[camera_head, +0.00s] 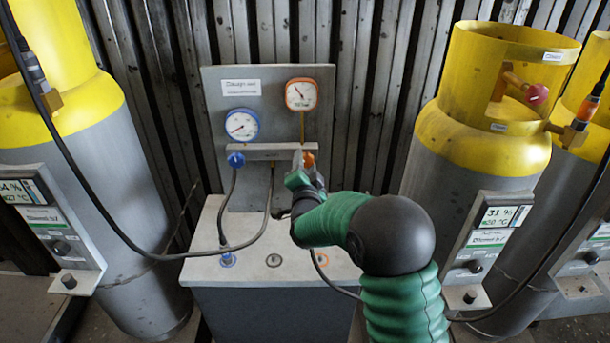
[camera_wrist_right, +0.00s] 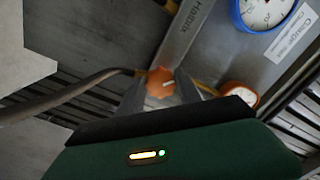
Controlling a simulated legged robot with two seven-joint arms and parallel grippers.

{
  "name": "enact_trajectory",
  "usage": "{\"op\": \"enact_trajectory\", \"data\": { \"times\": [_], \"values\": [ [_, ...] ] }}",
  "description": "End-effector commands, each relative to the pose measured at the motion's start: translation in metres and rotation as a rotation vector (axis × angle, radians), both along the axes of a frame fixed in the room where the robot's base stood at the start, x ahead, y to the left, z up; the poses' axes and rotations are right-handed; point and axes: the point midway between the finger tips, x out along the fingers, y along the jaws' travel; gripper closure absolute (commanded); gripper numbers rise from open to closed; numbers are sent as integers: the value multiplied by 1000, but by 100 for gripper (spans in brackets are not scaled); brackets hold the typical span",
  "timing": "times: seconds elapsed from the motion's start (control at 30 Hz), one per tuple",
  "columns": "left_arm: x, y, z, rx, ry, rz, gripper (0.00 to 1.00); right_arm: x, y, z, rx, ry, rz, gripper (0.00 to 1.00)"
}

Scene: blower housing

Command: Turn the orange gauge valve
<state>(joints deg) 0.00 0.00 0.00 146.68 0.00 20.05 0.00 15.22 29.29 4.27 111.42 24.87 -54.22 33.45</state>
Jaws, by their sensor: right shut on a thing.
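The orange gauge valve (camera_head: 309,160) is a small knob at the right end of the grey manifold bar, below the orange-rimmed gauge (camera_head: 300,94). My right gripper (camera_head: 302,168) reaches up to it and hides part of it. In the right wrist view the orange knob (camera_wrist_right: 160,82) sits between the two fingers of my right gripper (camera_wrist_right: 162,88), which is shut on it. The orange-rimmed gauge also shows in the wrist view (camera_wrist_right: 239,95). My left gripper is not in view.
A blue-rimmed gauge (camera_head: 242,125) and a blue valve knob (camera_head: 236,160) are on the left of the panel (camera_head: 270,80). Hoses hang from the manifold to the cabinet top (camera_head: 205,268). Yellow-topped grey cylinders stand left (camera_head: 90,190) and right (camera_head: 455,205), with a dark hose crossing from the left.

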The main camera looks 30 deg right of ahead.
Motion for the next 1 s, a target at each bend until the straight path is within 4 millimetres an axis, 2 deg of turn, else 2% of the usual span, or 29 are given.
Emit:
{"op": "enact_trajectory", "data": {
  "times": [0.03,0.6,1.0],
  "values": [
    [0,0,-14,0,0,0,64,-1,-1,-8,38,-22,-1,99],
    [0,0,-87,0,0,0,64,0,0,-9,493,-297,-1,99],
    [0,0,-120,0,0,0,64,0,-1,-7,709,-425,-4,99]
  ]
}}
